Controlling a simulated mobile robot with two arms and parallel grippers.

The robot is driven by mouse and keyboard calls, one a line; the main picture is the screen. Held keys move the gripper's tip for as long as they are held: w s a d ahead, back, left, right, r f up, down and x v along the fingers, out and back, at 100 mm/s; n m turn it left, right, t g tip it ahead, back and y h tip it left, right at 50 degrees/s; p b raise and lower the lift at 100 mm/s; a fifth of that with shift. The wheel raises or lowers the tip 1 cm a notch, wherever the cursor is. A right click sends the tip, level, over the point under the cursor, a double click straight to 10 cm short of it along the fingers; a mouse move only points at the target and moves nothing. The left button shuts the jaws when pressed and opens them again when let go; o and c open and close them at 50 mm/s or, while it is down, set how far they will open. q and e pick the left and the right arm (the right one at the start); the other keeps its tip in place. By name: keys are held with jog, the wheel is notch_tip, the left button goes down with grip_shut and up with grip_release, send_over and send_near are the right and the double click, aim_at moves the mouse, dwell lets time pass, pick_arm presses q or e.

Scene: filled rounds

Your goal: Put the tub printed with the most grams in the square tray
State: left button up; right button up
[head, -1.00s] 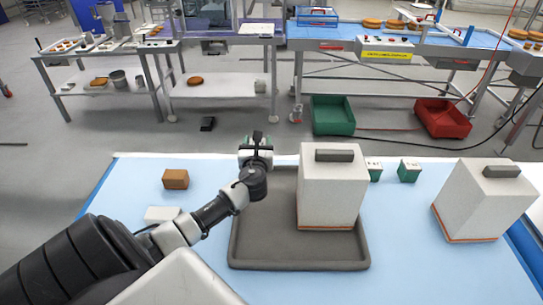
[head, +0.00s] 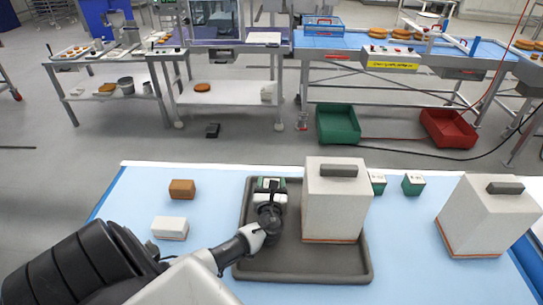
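My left gripper (head: 271,190) is over the back left of the grey tray (head: 300,270). It appears shut on a small green tub with a pale top (head: 265,183), mostly hidden by the gripper; I cannot tell if the tub touches the tray. Two more green tubs with white printed faces, one (head: 377,184) partly behind a white box and one (head: 413,185) to its right, stand on the blue table top. Their print is too small to read. My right gripper is not in view.
A tall white box with a grey handle (head: 335,205) stands on the tray's right part; another (head: 485,220) stands at the right. A brown block (head: 182,189) and a white block (head: 170,228) lie left of the tray. The blue table (head: 405,265) is clear between the boxes.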

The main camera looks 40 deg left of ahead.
pick_arm(q)
jog(key=o, duration=0.9)
jog(key=shift+o, duration=0.2)
jog(key=v, duration=1.2)
jog(key=shift+r, duration=0.1)
